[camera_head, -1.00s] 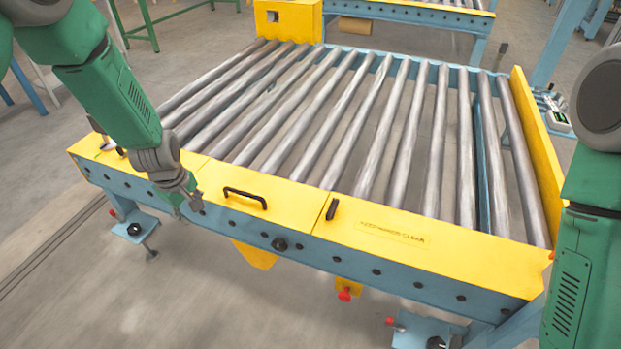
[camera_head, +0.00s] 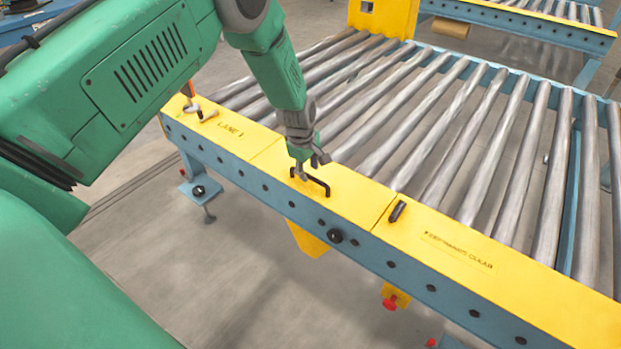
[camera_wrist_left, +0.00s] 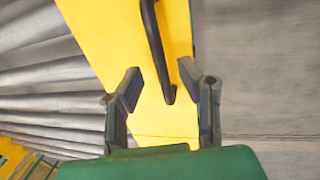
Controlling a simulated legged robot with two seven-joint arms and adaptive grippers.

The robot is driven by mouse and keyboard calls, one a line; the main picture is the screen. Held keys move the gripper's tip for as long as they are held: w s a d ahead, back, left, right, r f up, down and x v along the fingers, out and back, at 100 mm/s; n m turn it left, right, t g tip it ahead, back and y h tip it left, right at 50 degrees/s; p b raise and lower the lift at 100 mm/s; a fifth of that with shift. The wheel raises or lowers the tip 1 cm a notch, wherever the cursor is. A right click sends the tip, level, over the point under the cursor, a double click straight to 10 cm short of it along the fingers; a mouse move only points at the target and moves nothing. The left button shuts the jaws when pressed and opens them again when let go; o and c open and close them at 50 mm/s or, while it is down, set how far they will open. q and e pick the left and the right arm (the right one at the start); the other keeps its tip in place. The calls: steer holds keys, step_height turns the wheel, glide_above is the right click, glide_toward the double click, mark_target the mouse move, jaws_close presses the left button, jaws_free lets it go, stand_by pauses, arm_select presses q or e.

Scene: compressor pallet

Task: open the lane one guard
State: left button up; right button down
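The lane one guard is a yellow panel (camera_head: 345,205) along the front of the roller conveyor. It lies flat and carries a black bar handle (camera_head: 318,187). The yellow panel to its left bears the text "LANE 1" (camera_head: 230,131). My left gripper (camera_head: 311,170) is just above the handle's left end. In the left wrist view, my left gripper (camera_wrist_left: 165,90) is open, its two fingers spread apart over the yellow panel (camera_wrist_left: 100,25). The handle (camera_wrist_left: 155,50) runs down between and beyond the fingertips. I cannot tell if a finger touches it. My right gripper is out of view.
Grey rollers (camera_head: 450,120) lie behind the yellow panels. A black latch (camera_head: 397,211) sits at the guard's right edge. A panel with printed text (camera_head: 470,250) continues right. Red knobs (camera_head: 389,303) hang below the blue rail. Another conveyor (camera_head: 520,25) stands behind.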

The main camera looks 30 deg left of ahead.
arm_select(q)
steer(key=shift+w+f, duration=0.15)
steer(key=shift+f, duration=0.5)
steer(key=shift+w+f, duration=0.15)
steer(key=shift+f, duration=0.45)
jaws_close()
steer(key=shift+r, duration=0.1)
